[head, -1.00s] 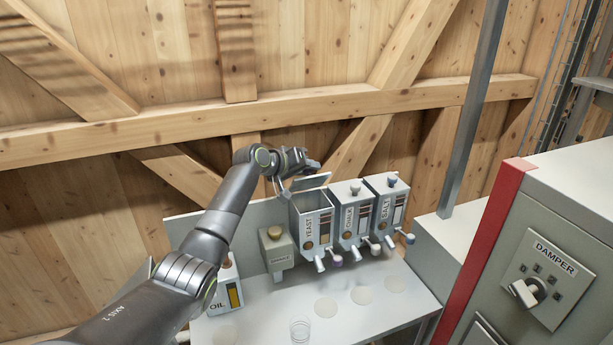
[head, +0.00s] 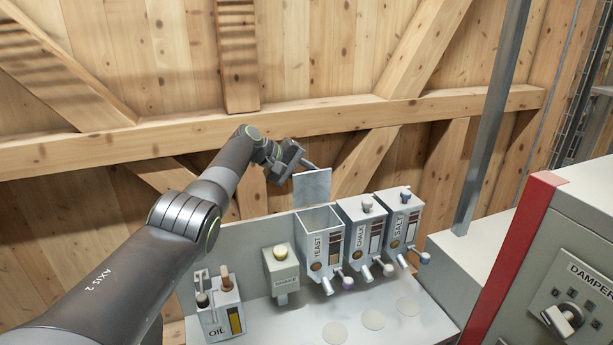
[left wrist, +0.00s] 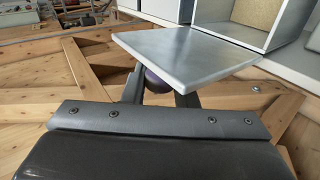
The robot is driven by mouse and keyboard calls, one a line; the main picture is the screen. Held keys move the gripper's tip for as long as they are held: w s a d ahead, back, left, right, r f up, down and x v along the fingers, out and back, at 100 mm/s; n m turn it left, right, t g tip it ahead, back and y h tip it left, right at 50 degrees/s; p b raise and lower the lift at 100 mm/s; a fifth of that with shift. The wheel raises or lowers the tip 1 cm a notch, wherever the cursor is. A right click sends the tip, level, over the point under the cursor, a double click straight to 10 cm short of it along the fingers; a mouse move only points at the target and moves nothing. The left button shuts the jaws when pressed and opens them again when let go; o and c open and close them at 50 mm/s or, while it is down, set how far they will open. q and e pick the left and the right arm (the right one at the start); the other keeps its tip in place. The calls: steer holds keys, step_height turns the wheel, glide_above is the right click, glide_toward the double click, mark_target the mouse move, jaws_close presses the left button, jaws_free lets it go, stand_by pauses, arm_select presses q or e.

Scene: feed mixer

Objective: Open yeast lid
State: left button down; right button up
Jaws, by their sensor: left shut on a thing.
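The yeast box (head: 322,240) stands in the row on the white bench, with its top open. Its grey lid (head: 312,186) stands raised, nearly upright, at the back of the box. My left gripper (head: 300,164) is behind and above the box, at the lid's upper part. In the left wrist view the lid (left wrist: 187,52) is a flat grey plate, and my left gripper (left wrist: 160,88) is shut on the dark purple lid knob (left wrist: 157,80) under it. The open box (left wrist: 243,25) shows beyond the lid. My right gripper is not in view.
The chalk box (head: 362,232) and salt box (head: 402,222) stand to the right, lids shut. A smaller box with a yellow knob (head: 282,268) and the oil container (head: 219,310) stand to the left. A wooden wall (head: 300,60) is close behind.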

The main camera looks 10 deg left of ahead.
arm_select(q)
steer(key=shift+f, duration=0.1)
stand_by(0.4)
steer(key=c, duration=1.2)
jaws_free()
steer(key=shift+w, duration=0.1)
steer(key=shift+o, duration=0.2)
steer(key=shift+a, duration=0.1)
steer(key=b+v, duration=0.4)
steer(key=v, duration=1.3)
steer(key=shift+r+b, duration=0.2)
steer(key=shift+b, duration=0.15)
steer(key=shift+a, duration=0.1)
